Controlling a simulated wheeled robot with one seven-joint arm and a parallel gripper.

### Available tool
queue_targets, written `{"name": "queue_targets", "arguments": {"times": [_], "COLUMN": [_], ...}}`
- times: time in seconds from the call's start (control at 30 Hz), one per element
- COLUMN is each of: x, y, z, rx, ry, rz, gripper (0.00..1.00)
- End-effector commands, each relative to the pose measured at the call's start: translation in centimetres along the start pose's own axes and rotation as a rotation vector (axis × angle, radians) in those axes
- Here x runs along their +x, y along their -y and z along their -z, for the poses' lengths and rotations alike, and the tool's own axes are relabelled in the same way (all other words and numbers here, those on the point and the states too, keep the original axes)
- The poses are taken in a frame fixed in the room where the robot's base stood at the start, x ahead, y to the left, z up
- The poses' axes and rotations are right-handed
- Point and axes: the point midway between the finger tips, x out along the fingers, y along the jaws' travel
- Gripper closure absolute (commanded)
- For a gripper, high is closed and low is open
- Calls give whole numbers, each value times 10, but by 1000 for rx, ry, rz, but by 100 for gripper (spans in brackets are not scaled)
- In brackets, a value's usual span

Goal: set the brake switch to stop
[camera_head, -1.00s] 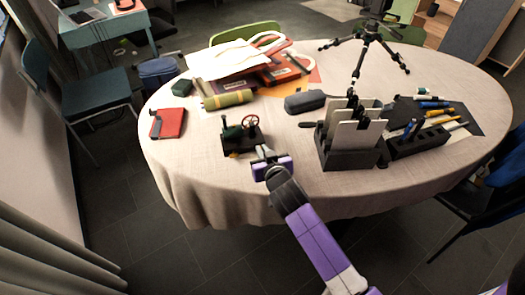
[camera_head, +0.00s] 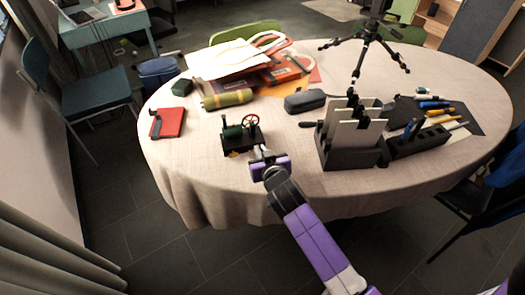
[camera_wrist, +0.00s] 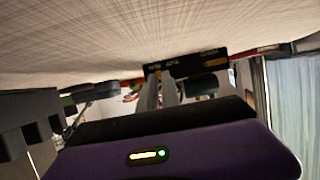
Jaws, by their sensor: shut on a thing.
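The small model engine (camera_head: 233,134) stands on a dark base near the table's front edge, with a green boiler and a red wheel. In the wrist view its black base (camera_wrist: 205,62) appears upside down, with small yellow and pale labels too small to read. My gripper (camera_head: 262,152) reaches in from the front right, at the right side of the base. In the wrist view its two grey fingers (camera_wrist: 161,88) are close together at the front of the base, shut on a small part, taken as the brake switch. The fingers hide most of it, and its setting cannot be told.
A black holder (camera_head: 345,158) with white cards stands close to the right of my arm. A red notebook (camera_head: 168,122) lies left; a green roll (camera_head: 228,99) and a dark case (camera_head: 304,101) lie behind. A tripod (camera_head: 366,45) stands at the back. Bare cloth surrounds the engine.

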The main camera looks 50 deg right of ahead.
Motion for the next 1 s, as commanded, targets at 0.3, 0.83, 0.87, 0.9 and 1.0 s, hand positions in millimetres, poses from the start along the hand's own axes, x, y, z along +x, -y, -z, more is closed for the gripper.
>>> {"name": "queue_targets", "arguments": {"times": [0.3, 0.83, 0.87, 0.9, 1.0], "x": [0, 0, 0, -2, -9], "y": [26, 26, 26, 26, 26], "z": [-1, 0, 0, 0, -1], "rx": [-1, -1, -1, -1, -1], "ry": [-1, -1, -1, -1, -1], "rz": [3, 2, 2, 2, 3], "gripper": [100, 71, 71, 71, 71]}}
